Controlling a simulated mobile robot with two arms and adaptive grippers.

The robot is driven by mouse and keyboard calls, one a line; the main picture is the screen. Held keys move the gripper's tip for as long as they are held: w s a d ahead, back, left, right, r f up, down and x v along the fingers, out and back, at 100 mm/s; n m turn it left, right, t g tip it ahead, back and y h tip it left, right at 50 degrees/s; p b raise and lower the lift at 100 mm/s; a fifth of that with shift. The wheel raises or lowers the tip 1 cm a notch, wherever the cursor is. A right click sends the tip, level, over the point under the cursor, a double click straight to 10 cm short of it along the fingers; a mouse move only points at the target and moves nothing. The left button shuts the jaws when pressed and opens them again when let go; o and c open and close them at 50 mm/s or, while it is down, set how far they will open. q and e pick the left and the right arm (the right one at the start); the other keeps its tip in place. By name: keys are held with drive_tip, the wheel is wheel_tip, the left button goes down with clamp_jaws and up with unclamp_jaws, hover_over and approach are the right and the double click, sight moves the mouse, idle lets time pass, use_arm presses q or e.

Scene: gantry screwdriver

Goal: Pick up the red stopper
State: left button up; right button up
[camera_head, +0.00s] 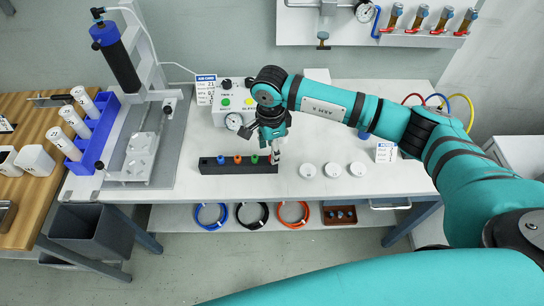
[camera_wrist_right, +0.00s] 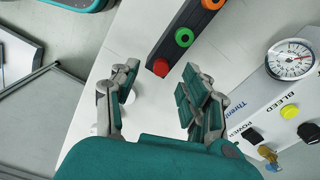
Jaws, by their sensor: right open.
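The red stopper (camera_wrist_right: 161,67) sits at the end of a black block (camera_wrist_right: 165,45), beside a green stopper (camera_wrist_right: 184,37) and an orange one (camera_wrist_right: 212,3). In the head view the block (camera_head: 237,168) lies on the white bench, with blue, orange and green stoppers in a row; the red stopper (camera_head: 270,160) is partly hidden at its right end. My right gripper (camera_head: 273,149) is above that end. In the wrist view my right gripper (camera_wrist_right: 160,72) is open and empty, with the red stopper showing between its fingers. My left gripper is not in view.
Several white round pieces (camera_head: 332,170) lie right of the block. A control box (camera_head: 232,108) with a gauge stands behind it. A screwdriver stand (camera_head: 140,145) and a blue rack (camera_head: 92,130) are at the left. Colored cables (camera_head: 252,215) lie on the shelf below.

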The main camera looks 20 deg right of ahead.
drive_tip(key=shift+w+d+f+p, duration=0.1)
drive_tip(key=shift+f+p, duration=0.05)
drive_tip(key=shift+f, duration=0.75)
drive_tip(key=shift+w+d+f+p, duration=0.1)
drive_tip(key=shift+f+p, duration=0.05)
drive_tip(key=shift+f, duration=0.75)
drive_tip(key=c, duration=0.8)
